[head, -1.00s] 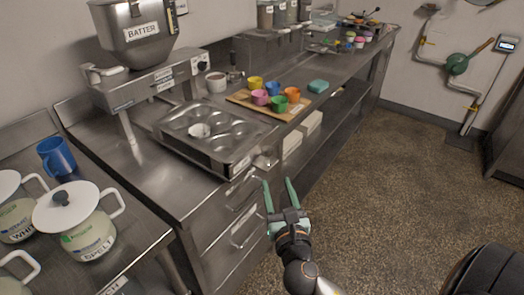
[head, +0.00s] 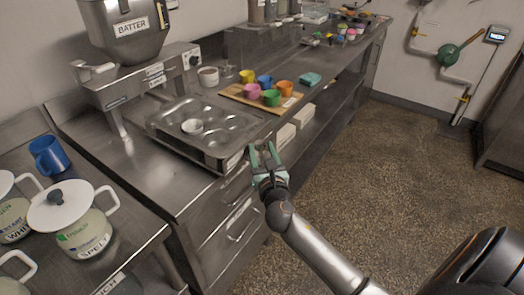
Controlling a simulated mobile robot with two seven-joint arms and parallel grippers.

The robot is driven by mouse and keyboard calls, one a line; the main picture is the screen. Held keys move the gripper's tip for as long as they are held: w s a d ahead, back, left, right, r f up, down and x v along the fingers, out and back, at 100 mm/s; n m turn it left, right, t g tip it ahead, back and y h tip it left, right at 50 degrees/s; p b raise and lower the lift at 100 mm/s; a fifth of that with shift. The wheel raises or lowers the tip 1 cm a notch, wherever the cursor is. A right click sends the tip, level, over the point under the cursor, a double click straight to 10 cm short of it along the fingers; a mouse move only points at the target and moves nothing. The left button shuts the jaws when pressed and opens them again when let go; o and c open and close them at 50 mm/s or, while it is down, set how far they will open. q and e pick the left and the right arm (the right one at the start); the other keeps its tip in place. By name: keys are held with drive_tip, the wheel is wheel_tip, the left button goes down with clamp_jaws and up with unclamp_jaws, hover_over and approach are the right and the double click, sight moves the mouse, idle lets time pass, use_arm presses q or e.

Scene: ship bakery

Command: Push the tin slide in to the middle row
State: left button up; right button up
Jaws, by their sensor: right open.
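The metal muffin tin (head: 236,121) with several round cups lies on the steel counter below the batter dispenser (head: 131,30). One white liner (head: 192,126) sits in a cup at its left. A slide under the tin cannot be told apart clearly from the tin's tray. My right gripper (head: 263,148) is open and empty, with green fingers pointing at the tin's front right corner. Whether the fingers touch the tin or a handle there cannot be told. My left gripper is not in view.
A wooden board (head: 290,101) with several coloured cups stands right of the tin, with a teal block (head: 310,79) beyond. Drawers (head: 233,219) are below the counter. Lidded jars (head: 76,216) and a blue mug (head: 48,155) stand at the left. The floor at right is clear.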

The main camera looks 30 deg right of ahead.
drive_tip(key=shift+c, duration=0.4)
clamp_jaws()
idle(0.9)
